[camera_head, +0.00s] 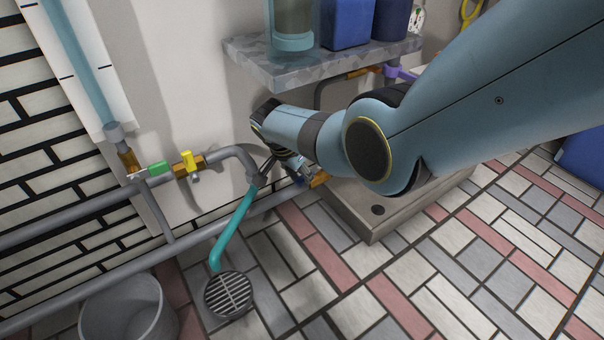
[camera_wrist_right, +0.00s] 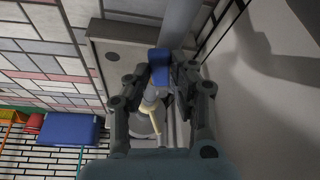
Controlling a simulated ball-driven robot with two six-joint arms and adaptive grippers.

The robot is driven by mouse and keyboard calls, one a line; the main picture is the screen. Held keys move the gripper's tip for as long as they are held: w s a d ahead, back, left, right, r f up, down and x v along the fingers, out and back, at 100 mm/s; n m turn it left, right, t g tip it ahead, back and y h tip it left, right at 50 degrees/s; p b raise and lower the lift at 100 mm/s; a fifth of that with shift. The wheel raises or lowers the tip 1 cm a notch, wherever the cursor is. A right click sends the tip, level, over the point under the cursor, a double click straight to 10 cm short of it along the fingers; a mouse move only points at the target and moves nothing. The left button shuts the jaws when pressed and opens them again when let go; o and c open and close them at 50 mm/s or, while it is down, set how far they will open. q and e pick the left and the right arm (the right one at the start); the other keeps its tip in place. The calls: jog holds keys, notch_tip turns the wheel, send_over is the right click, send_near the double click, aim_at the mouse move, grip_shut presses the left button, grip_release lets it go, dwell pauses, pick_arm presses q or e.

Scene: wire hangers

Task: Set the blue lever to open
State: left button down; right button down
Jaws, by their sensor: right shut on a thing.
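The blue lever (camera_wrist_right: 160,66) shows between the fingertips of my right gripper (camera_wrist_right: 159,76) in the right wrist view. That gripper is shut on it. In the head view my right gripper (camera_head: 288,172) reaches down to the pipe by the wall, below the grey shelf. A brass valve part (camera_head: 320,178) shows just beside the fingers there. My wrist and fingers hide most of the lever in the head view, so I cannot tell its exact angle to the pipe. My left gripper is not in view.
A green lever (camera_head: 159,168) and a yellow lever (camera_head: 187,160) sit on the pipe to the left. A purple lever (camera_head: 402,73) is under the shelf (camera_head: 335,64). A teal hose (camera_head: 234,228) hangs above a floor drain (camera_head: 229,295). A bucket (camera_head: 127,309) stands at lower left.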

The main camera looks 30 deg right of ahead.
jog(key=shift+a, duration=0.1)
jog(key=c, duration=1.2)
grip_release()
jog(key=shift+o, duration=0.2)
